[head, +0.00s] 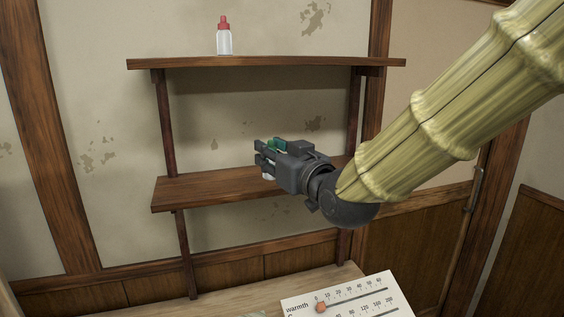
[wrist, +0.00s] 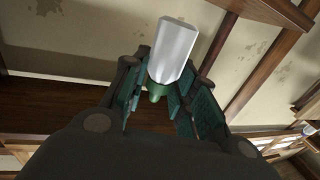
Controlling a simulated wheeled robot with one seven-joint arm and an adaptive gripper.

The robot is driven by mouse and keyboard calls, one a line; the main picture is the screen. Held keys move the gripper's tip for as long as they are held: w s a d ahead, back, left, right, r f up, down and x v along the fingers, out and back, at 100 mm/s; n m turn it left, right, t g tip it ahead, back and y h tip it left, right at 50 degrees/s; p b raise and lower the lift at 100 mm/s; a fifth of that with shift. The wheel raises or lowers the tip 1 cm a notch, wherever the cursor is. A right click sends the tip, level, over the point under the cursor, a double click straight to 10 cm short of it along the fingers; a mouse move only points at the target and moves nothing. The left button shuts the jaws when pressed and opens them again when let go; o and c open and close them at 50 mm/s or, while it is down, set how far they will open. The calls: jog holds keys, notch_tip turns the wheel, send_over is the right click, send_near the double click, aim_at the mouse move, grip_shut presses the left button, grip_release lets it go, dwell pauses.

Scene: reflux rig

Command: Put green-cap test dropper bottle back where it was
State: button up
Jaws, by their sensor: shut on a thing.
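My gripper (head: 264,158) is in front of the lower shelf (head: 195,190), near its right half, and points left. It is shut on the green-cap dropper bottle, seen in the wrist view as a white body (wrist: 174,50) with a green cap between the green-padded fingers (wrist: 162,88). In the head view the fingers hide most of the bottle; a small white part (head: 267,177) shows below them. I cannot tell whether the bottle touches the shelf. A red-cap dropper bottle (head: 224,38) stands upright on the upper shelf (head: 300,62), left of its middle.
The visible left part of the lower shelf is bare. The upper shelf is clear right of the red-cap bottle. Dark posts (head: 168,125) support the shelves. A white slider panel (head: 350,300) marked "warmth" sits on the wooden surface (head: 225,303) below.

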jog(key=w+p, duration=0.2)
jog(key=w, duration=0.3)
jog(key=w+d+f+p, duration=0.1)
jog(key=w, duration=0.3)
jog(key=w+d+p, duration=0.1)
jog(key=w+p, duration=0.1)
jog(key=w, duration=0.3)
jog(key=shift+w+f+p, duration=0.25)
jog(key=shift+w+p, duration=0.05)
jog(key=shift+p, duration=0.05)
jog(key=shift+s+f+p, duration=0.1)
jog(key=shift+f+p, duration=0.4)
notch_tip(320, 180, down, 2)
jog(key=shift+f+p, duration=0.1)
jog(key=shift+p, duration=0.45)
jog(key=shift+f, duration=0.1)
jog(key=shift+f, duration=0.25)
jog(key=o, duration=0.7)
jog(key=shift+r, duration=0.1)
